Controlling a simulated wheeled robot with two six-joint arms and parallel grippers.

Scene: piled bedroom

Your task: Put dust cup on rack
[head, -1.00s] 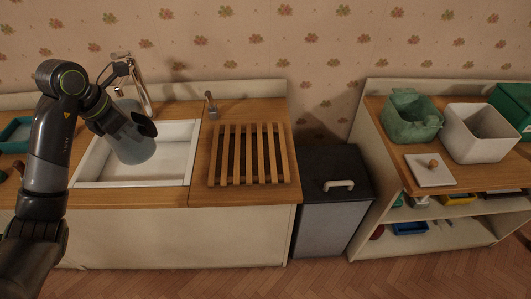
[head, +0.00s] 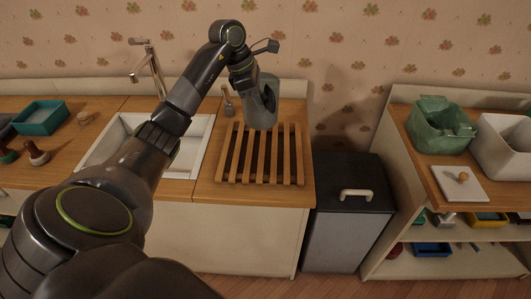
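The dust cup (head: 262,118) is a grey-blue cup, seen in the head view over the back edge of the wooden slatted rack (head: 260,180). My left gripper (head: 268,98) is shut on the dust cup and partly covers it. The cup looks roughly upright. I cannot tell whether its bottom touches the slats or hangs just above them. The rack lies flat on the counter right of the sink, and its slats are otherwise bare. My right gripper is not in view.
The white sink (head: 205,133) with its tap (head: 150,62) is partly behind my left arm. A small brush-like item (head: 228,100) stands behind the rack. A dark bin (head: 348,215) is right of the counter. A shelf unit holds a green basket (head: 440,125) and a lid (head: 460,182).

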